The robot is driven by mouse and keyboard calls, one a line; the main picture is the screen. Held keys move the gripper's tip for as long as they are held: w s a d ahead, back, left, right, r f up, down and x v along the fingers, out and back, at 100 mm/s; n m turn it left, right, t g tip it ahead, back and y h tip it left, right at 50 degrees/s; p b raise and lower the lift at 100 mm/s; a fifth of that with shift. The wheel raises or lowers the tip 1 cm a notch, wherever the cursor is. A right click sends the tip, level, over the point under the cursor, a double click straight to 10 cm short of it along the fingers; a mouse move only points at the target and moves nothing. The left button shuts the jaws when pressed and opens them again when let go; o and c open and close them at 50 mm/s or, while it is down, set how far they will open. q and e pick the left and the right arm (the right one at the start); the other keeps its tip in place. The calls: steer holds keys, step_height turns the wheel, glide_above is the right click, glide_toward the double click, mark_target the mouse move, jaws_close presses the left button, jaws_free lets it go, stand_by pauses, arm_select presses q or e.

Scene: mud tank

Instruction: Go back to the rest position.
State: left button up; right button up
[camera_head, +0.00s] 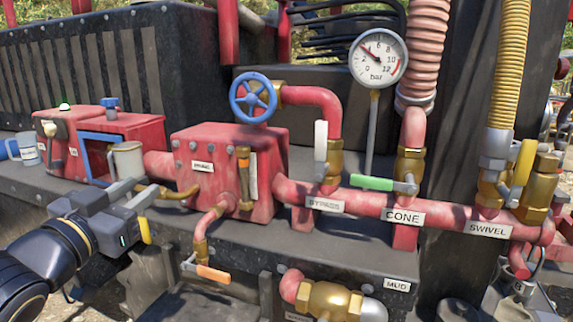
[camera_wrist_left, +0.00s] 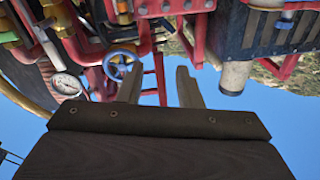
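My left gripper (camera_head: 147,187) comes in from the lower left in the head view, in front of the machine. Its two fingers point to the upper right, just below a grey-beige mug (camera_head: 127,160) in the picture. In the left wrist view the fingers of the left gripper (camera_wrist_left: 158,80) stand apart with nothing between them. That view is upside down, with sky at the bottom. My right gripper shows in neither view.
A red box (camera_head: 220,160) with a blue handwheel (camera_head: 253,98) stands right of my gripper. Red pipes (camera_head: 360,203) with brass valves and a pressure gauge (camera_head: 378,56) run to the right. An orange-handled tap (camera_head: 212,273) juts out low. A small mug (camera_head: 28,150) stands at far left.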

arm_select(q)
steer(key=s+a+f+n+g+y, duration=0.2)
steer(key=s+f+g, duration=0.1)
steer(key=f, duration=0.5)
steer(key=s+a+f+n+g+y, duration=0.1)
steer(key=s+f+n+g, duration=0.25)
steer(key=f, duration=0.45)
steer(key=s+d+f+g+h, duration=0.1)
steer(key=s+d+f+g, duration=0.2)
steer(key=s+f, duration=0.4)
steer(key=s+d+f+n+g+h, duration=0.1)
steer(key=s+d+f+g, duration=0.2)
steer(key=s+f, duration=0.4)
steer(key=shift+s+d, duration=0.15)
steer(key=shift+s, duration=0.05)
steer(key=shift+r, duration=0.1)
